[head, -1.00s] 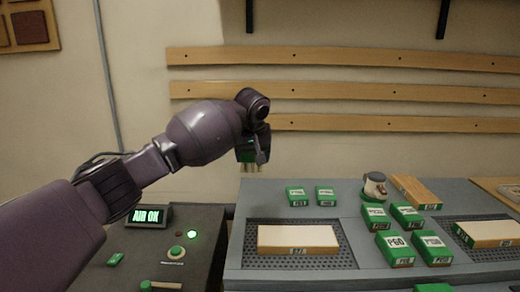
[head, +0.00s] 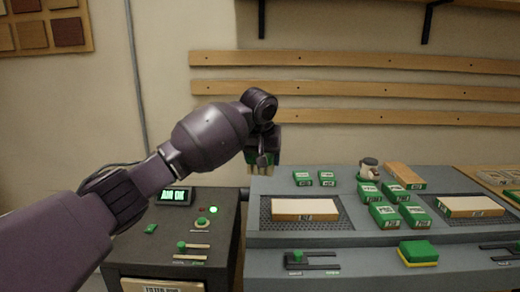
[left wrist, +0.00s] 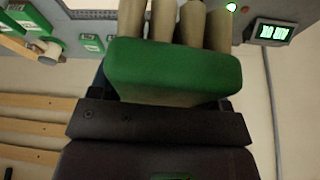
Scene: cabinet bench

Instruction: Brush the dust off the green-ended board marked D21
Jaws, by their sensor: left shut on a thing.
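My left gripper (head: 264,140) is shut on a brush with a green block and pale bristle tufts (head: 262,158). The brush's green block (left wrist: 175,70) fills the middle of the left wrist view. In the head view the brush hangs in the air behind the bench's back left corner, apart from any board. One pale board (head: 305,207) lies on the left grille, with a small label on its front. Another board (head: 475,206) with a green left end lies on the right grille. The labels are too small to read. My right gripper is not in view.
A green and yellow sponge (head: 418,253) sits on the front ledge. A control cabinet (head: 190,222) with a lit "AIR ON" display (head: 176,196) stands at left.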

